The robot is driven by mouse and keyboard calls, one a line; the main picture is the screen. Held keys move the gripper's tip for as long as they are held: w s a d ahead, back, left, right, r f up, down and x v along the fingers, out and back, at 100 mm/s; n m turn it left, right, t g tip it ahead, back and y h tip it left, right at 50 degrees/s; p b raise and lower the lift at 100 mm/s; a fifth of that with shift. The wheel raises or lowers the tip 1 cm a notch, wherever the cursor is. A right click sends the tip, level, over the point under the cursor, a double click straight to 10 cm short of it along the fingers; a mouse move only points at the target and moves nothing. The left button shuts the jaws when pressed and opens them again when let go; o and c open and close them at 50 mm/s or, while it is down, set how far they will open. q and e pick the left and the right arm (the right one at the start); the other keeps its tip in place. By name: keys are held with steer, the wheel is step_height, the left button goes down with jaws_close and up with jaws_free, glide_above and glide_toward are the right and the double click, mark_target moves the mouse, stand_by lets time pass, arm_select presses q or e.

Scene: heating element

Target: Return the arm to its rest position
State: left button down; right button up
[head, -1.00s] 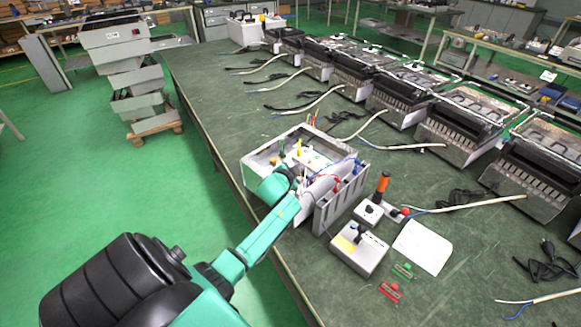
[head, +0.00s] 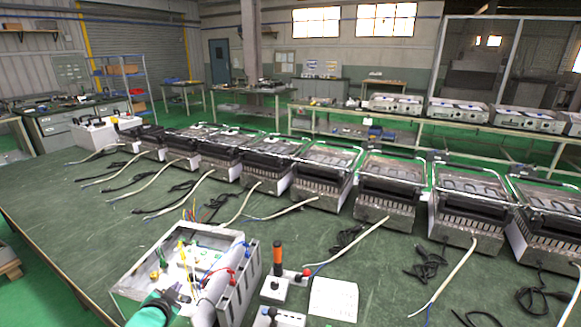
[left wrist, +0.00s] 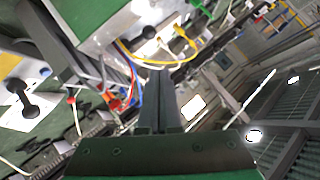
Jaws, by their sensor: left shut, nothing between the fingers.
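My left arm shows as a teal link at the bottom of the head view, with the left gripper (head: 178,296) over the open white electrical box (head: 150,262). In the left wrist view the left gripper's two dark fingers (left wrist: 158,85) are together with nothing between them. Yellow, red and blue wires of the box (left wrist: 135,75) show around the fingertips there. I cannot tell whether the fingers touch the box. My right gripper is in neither view.
Beside the box stand a control unit with an orange-handled tool (head: 278,262) and a white paper (head: 333,299). A row of heater units (head: 322,172) with loose cables lies along the green table (head: 60,195). The table's left part is fairly clear.

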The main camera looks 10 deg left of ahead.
arm_select(q)
steer(key=s+d+f+n+g+h, duration=0.15)
steer(key=s+d+g, duration=0.25)
steer(key=s+d, duration=0.55)
steer(key=s+d+f+n+g+h, duration=0.1)
steer(key=s+d+n+g+h, duration=0.2)
steer(key=s+d, duration=0.65)
steer(key=s+a+f+m+g, duration=0.1)
steer(key=s+a+f, duration=0.15)
steer(key=f, duration=1.05)
steer(key=s+a+f+m+g, duration=0.1)
steer(key=s+f, duration=0.3)
steer(key=f, duration=0.8)
steer(key=s+a+f+g, duration=0.1)
steer(key=s+a+f, duration=0.1)
steer(key=s+f, duration=1)
steer(key=s+y, duration=0.1)
steer(key=s, duration=0.2)
steer(key=shift+a+f+g, duration=0.25)
steer(key=shift+a+g, duration=0.05)
steer(key=shift+a, duration=0.05)
